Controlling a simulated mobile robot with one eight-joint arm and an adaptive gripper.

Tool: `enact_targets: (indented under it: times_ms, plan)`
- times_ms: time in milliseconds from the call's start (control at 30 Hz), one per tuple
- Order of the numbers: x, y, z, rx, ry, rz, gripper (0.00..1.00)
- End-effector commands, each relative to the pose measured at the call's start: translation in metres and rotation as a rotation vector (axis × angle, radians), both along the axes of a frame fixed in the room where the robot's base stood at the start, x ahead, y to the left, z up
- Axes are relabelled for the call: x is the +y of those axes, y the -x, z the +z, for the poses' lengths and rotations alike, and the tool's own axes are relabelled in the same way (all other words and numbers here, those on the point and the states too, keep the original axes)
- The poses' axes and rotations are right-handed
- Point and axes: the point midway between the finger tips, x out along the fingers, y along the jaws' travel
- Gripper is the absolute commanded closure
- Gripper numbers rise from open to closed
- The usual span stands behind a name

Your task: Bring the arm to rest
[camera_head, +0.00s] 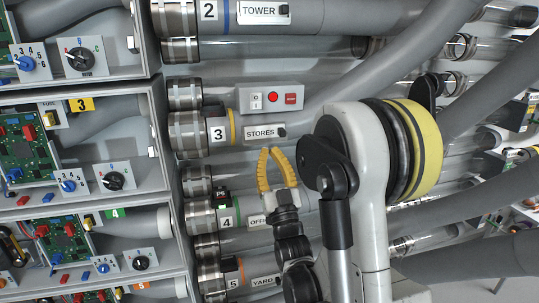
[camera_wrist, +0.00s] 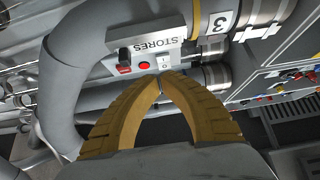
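My gripper (camera_head: 271,152) has yellow fingers and is raised in front of the tube bank, just below the STORES label in the head view. In the wrist view my gripper (camera_wrist: 160,80) has its fingertips together, with nothing seen between them. My arm's large grey and yellow joint fills the right of the head view and hides part of the tubes behind it.
A switch box (camera_head: 271,97) with a red button sits above the STORES label (camera_head: 262,132); it also shows in the wrist view (camera_wrist: 150,62). Grey tubes run behind my gripper. Open panels with circuit boards (camera_head: 25,145) and knobs stand at left.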

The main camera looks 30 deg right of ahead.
Motion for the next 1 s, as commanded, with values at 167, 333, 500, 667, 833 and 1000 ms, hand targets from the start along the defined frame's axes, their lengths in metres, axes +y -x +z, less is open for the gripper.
enact_targets:
  times_ms: [167,333,500,667,833,1000]
  plan:
    - [0.0,0.001,0.0,0.0,0.0,0.0,1.0]
    - [0.0,0.001,0.0,0.0,0.0,0.0,1.0]
    - [0.0,0.0,0.0,0.001,0.0,0.0,1.0]
    - [0.007,-0.009,0.0,0.073,-0.023,0.012,1.0]
    - [0.032,-0.026,-0.012,0.339,-0.095,0.051,1.0]
    - [0.072,-0.01,-0.046,0.679,-0.164,0.101,1.0]
